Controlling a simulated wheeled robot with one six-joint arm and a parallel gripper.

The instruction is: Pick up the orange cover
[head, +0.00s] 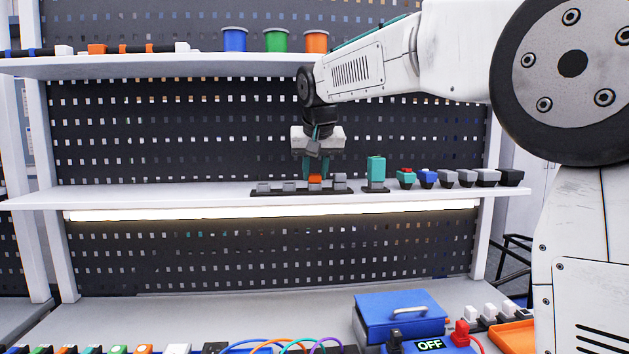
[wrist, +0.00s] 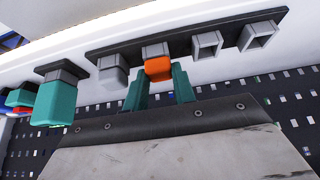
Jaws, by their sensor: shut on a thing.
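The orange cover (head: 315,179) sits on one of the grey connectors in a dark row on the middle shelf. It also shows in the wrist view (wrist: 158,69), in front of a grey housing. My gripper (head: 316,172) points down over it, with its teal fingers one on each side. In the wrist view my gripper (wrist: 159,84) is shut on the orange cover. The cover still looks against the grey housing; whether any gap lies between them cannot be told.
Grey connectors (wrist: 206,44) stand close beside the cover on the dark strip (head: 278,192). A teal-covered block (head: 376,168) and several small connectors (head: 447,178) stand to the right. The shelf's left part is clear. A blue box (head: 400,312) is on the bench below.

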